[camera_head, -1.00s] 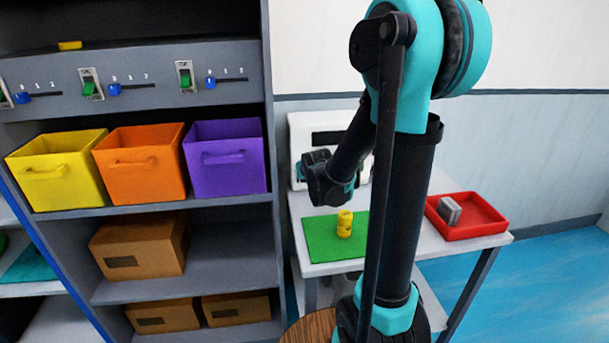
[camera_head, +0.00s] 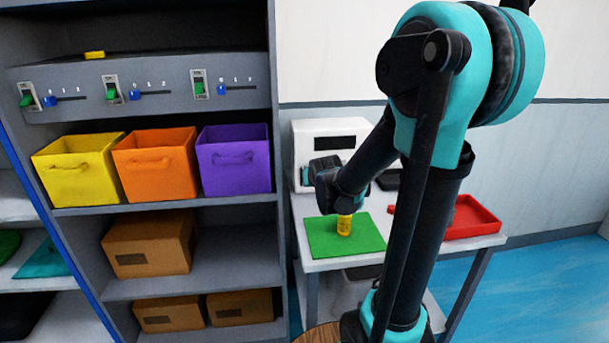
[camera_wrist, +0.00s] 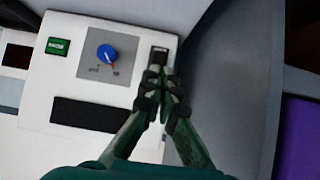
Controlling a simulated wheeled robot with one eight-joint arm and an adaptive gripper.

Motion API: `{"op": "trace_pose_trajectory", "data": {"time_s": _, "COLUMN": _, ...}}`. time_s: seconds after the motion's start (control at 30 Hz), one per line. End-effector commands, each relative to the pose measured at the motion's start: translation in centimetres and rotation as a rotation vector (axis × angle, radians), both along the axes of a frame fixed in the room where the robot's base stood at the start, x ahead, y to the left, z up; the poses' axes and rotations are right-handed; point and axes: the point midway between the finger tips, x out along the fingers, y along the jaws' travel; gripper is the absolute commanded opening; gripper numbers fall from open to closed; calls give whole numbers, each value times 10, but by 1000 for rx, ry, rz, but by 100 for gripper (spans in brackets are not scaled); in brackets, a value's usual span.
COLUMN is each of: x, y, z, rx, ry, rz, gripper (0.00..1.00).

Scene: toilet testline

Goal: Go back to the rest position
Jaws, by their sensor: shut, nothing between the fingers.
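My gripper (camera_wrist: 160,85) shows in the wrist view with its two dark fingers together and nothing between them. Its tips are in front of a white box (camera_wrist: 185,30), beside a small dark switch or slot (camera_wrist: 158,56) on the box's face; contact cannot be told. In the head view my arm is bent, with its wrist in front of the white box (camera_head: 320,134) and above the side table. The fingers are mostly hidden there.
A yellow object (camera_head: 344,226) stands on a green mat (camera_head: 322,244), and a red tray (camera_head: 475,222) is partly behind my arm. A shelf (camera_head: 240,260) to the left holds yellow (camera_head: 75,175), orange (camera_head: 155,172) and purple (camera_head: 235,168) bins. Blue floor lies right.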

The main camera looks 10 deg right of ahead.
Motion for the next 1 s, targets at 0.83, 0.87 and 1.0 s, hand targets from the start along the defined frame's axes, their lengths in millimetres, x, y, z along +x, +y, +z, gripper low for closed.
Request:
{"op": "trace_pose_trajectory", "data": {"time_s": 0.83, "x": -270, "y": -33, "z": -111, "rx": 5, "ry": 552, "rz": 0, "gripper": 0}}
{"op": "trace_pose_trajectory", "data": {"time_s": 0.87, "x": -272, "y": -33, "z": -112, "rx": 5, "ry": 557, "rz": 0, "gripper": 0}}
{"op": "trace_pose_trajectory", "data": {"time_s": 1.0, "x": -274, "y": -33, "z": -113, "rx": 5, "ry": 562, "rz": 0, "gripper": 0}}
